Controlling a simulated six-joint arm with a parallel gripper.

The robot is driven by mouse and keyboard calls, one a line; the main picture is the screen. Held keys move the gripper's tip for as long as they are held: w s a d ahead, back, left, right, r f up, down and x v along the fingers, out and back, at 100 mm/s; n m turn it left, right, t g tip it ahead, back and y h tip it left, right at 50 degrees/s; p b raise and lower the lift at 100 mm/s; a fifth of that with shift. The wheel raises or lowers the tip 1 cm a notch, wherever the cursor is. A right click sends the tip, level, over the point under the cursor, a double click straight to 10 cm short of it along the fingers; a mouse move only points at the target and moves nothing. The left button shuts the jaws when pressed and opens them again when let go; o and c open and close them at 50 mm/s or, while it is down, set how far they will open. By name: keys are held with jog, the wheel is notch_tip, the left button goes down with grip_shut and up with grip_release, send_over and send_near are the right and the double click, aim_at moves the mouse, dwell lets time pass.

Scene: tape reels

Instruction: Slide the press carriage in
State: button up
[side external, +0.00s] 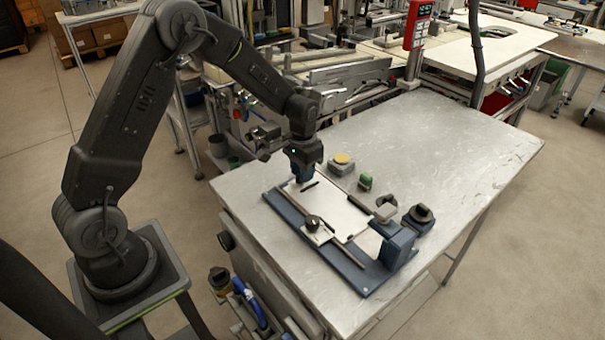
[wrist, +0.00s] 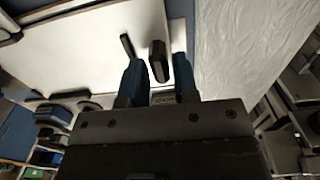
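The press is a long dark-blue base (side external: 285,212) on the metal table, with a white flat carriage (side external: 335,212) on it and an upright blue block (side external: 397,247) at its near right end. In the wrist view the white carriage (wrist: 85,45) fills the upper left. A dark upright peg (wrist: 158,62) stands near the carriage's edge. My gripper (side external: 303,180) is low over the carriage's far left end. In the wrist view its blue fingers (wrist: 159,82) are apart, with the peg between or just beyond their tips. I cannot tell whether they touch it.
A dark knob (side external: 313,223) sits on a plate across the press. A yellow-topped block (side external: 341,160), a green piece (side external: 365,181), a grey ring-like part (side external: 385,207) and a black round part (side external: 421,215) stand behind it. The table's (side external: 460,150) right side is clear.

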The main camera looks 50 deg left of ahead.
jog(key=shift+f, duration=0.6)
grip_shut()
jog(key=shift+d, duration=0.1)
